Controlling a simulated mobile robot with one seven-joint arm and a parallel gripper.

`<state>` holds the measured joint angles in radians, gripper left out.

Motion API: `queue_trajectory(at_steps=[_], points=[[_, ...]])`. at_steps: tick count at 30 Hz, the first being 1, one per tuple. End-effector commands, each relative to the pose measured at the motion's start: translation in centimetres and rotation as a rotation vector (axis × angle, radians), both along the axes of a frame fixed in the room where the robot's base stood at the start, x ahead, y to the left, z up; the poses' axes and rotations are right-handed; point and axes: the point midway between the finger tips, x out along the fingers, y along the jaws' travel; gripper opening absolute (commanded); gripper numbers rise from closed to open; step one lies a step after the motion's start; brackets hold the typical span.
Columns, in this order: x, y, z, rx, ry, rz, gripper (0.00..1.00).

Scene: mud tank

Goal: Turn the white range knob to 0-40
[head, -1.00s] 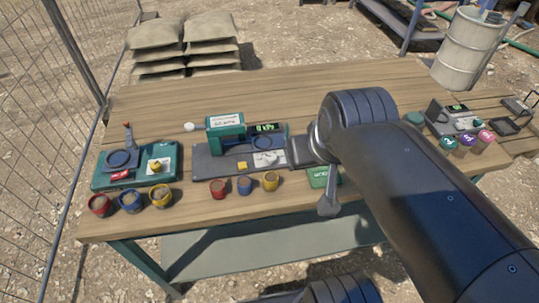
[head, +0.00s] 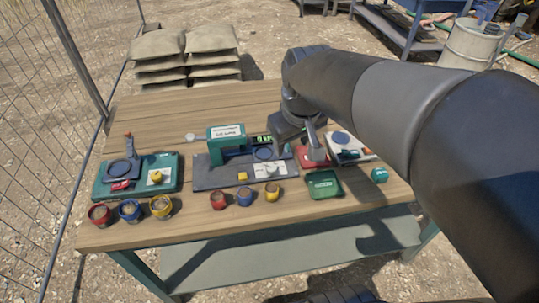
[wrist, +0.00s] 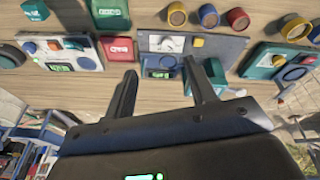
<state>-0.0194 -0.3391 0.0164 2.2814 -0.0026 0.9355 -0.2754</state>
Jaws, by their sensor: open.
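The middle device is a grey base with a green head and a small green-lit display (head: 262,140). A white panel (head: 270,169) lies at the front of its base. The white range knob is too small against this panel to read its setting. The panel also shows in the wrist view (wrist: 160,43), beyond the fingertips. My gripper (head: 312,152) hangs at the device's right side, near a red box. In the wrist view my gripper (wrist: 160,68) is open and empty, its two dark fingers apart, with the display between them. It is apart from the knob.
A yellow button (head: 242,176) sits left of the panel. Red, blue and yellow cups (head: 245,196) stand in front. A green tray (head: 323,184) and a white-topped device (head: 347,145) are to the right. Another green device (head: 138,176) is at left. My arm hides the table's right end.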

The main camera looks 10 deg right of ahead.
Motion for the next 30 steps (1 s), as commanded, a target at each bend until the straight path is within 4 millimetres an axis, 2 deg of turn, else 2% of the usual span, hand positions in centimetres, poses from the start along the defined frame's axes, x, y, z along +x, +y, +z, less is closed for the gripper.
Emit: queue_trajectory(at_steps=[1, 9, 15, 23, 26, 30], points=[[1.3, 0.2, -0.7, -0.009, 0.033, 0.034, 0.51], [7.3, 1.3, -4.9, -0.04, 0.17, 0.22, 0.51], [10.1, 2.0, -7.8, -0.048, 0.238, 0.323, 0.51], [11.0, 2.2, -9.5, -0.05, 0.263, 0.361, 0.51], [11.0, 2.2, -10.8, -0.049, 0.265, 0.361, 0.51], [11.0, 2.2, -13.4, -0.049, 0.266, 0.36, 0.51]])
